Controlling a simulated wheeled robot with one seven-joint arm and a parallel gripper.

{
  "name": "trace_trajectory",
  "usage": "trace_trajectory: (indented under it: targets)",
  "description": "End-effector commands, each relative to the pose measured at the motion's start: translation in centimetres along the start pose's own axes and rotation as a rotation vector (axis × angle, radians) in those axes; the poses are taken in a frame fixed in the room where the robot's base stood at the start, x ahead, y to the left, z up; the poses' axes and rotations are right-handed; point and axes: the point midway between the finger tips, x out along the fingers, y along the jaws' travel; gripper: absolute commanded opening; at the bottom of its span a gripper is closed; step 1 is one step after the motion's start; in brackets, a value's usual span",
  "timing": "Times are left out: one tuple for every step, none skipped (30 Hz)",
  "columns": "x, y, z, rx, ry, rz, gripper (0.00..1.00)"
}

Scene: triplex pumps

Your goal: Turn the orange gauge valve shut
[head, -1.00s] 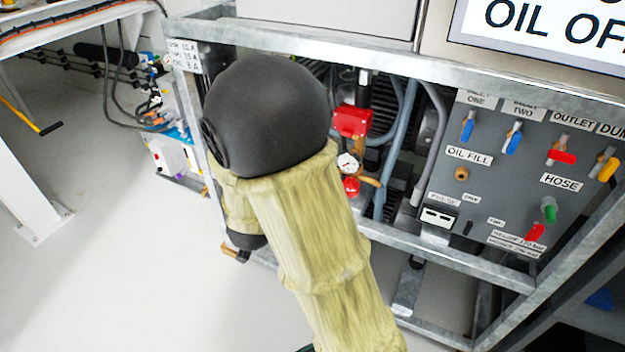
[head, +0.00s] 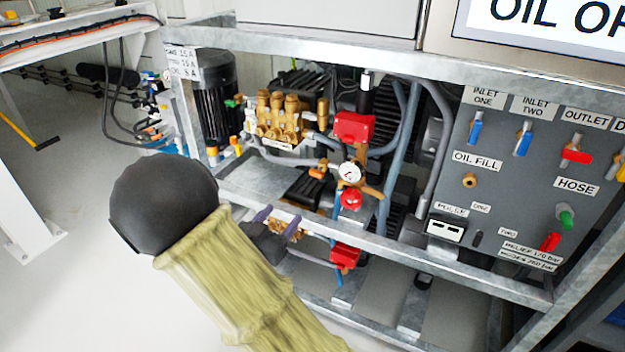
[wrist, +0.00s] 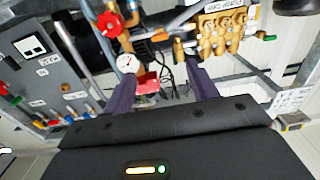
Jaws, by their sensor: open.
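The orange gauge valve handle (head: 318,172) sits just left of the round white gauge (head: 349,173) on the pump pipework. In the wrist view the orange handle (wrist: 158,36) lies above and between my fingertips, with the gauge (wrist: 127,64) near the left finger. My gripper (head: 278,220) shows in the head view as two purple fingers low and left of the valve, partly overlapping the lower frame rail. The fingers (wrist: 160,76) are apart in the wrist view, with nothing held. I cannot tell the exact gap to the handle.
A galvanized frame rail (head: 400,258) runs across below the valve. A red round knob (head: 351,199) and a red box (head: 354,126) are close by. The brass pump head (head: 279,117) is to the left, the grey control panel (head: 475,205) to the right.

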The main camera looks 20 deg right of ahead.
Motion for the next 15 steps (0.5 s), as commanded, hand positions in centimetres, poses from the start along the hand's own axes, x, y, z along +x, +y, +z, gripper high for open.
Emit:
trace_trajectory:
  targets:
    - [0.5,0.1,0.1,0.002,0.000,0.004,0.58]
    - [0.8,0.1,0.1,0.002,0.000,0.003,0.58]
    - [1.3,0.0,0.2,0.003,0.000,0.003,0.58]
    - [1.8,0.1,0.2,0.003,0.000,0.004,0.58]
    - [2.3,0.1,0.2,0.003,0.000,0.004,0.58]
    - [2.9,0.1,0.2,0.003,0.001,0.005,0.58]
    - [3.4,0.1,0.2,0.003,0.000,0.004,0.58]
    - [4.0,0.1,0.3,0.003,0.000,0.004,0.58]
    - [4.7,0.1,0.2,0.003,0.000,0.004,0.58]
    - [5.2,0.1,0.2,0.003,0.001,0.004,0.58]
    - [5.8,0.2,0.2,0.003,0.001,0.005,0.58]
    - [6.5,0.1,0.3,0.003,0.000,0.003,0.58]
    - [7.0,0.1,0.3,0.004,0.000,0.004,0.58]
    - [7.5,0.1,0.2,0.004,0.001,0.004,0.58]
    - [8.2,0.1,0.3,0.002,0.000,0.004,0.58]
